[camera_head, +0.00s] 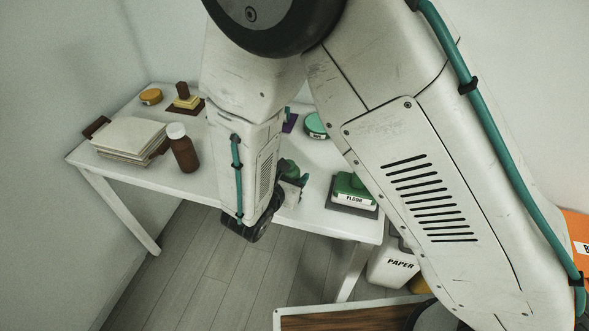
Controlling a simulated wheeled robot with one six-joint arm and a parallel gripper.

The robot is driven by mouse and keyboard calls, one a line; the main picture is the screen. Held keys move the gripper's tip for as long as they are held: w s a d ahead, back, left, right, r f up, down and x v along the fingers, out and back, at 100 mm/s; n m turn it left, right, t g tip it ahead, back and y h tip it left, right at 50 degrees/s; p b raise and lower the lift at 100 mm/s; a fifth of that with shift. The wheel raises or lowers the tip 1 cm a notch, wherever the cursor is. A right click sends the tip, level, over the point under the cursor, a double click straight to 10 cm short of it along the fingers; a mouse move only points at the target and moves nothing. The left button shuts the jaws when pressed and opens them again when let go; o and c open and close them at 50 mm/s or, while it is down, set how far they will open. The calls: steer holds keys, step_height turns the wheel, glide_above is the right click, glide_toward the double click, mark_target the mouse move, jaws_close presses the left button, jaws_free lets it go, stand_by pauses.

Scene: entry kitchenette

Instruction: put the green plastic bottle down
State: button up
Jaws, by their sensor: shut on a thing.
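The green plastic bottle (289,169) shows in the head view just right of my forearm, over the white table. My arm hides part of it. My gripper (292,187) is shut on it, though the fingers are small and partly covered. The bottle is close to the table's front part; I cannot tell whether its base touches the top. The white table (222,190) stretches from the left wall to the right, behind my arm.
A green-topped container marked FLOOR (353,190) stands right of the bottle. A green round tin (316,125) is farther back. A brown bottle (184,154) and a paper stack (128,137) are on the left. A PAPER bin (394,266) stands below right.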

steer(key=s+a+r, duration=0.1)
steer(key=s+a, duration=0.2)
steer(key=s, duration=0.9)
steer(key=w+a+n+y, duration=0.1)
steer(key=w, duration=0.1)
steer(key=w+a+n+t+y, duration=0.1)
steer(key=w+a, duration=0.1)
steer(key=w+a+n+y, duration=0.2)
steer(key=shift+w+a+r+t, duration=0.15)
steer(key=shift+w+a+t, duration=0.15)
steer(key=shift+w, duration=0.1)
steer(key=w+d+r+n+y, duration=0.1)
steer(key=w+d+r, duration=0.15)
steer(key=w, duration=0.35)
steer(key=w+d+r+y, duration=0.1)
steer(key=w+d+r, duration=0.15)
steer(key=w, duration=0.25)
steer(key=w+d+r+m+h, duration=0.1)
steer(key=w+d+r, duration=0.1)
steer(key=d, duration=0.7)
steer(key=w+d+r+h, duration=0.1)
steer(key=w+d+r, duration=0.2)
steer(key=d, duration=0.6)
steer(key=w+d+r+m+h, duration=0.1)
steer(key=w+d+r, duration=0.1)
steer(key=w+d, duration=0.3)
steer(key=d, duration=0.4)
steer(key=shift+w+d+r+m+h, duration=0.3)
steer(key=shift+w, duration=0.05)
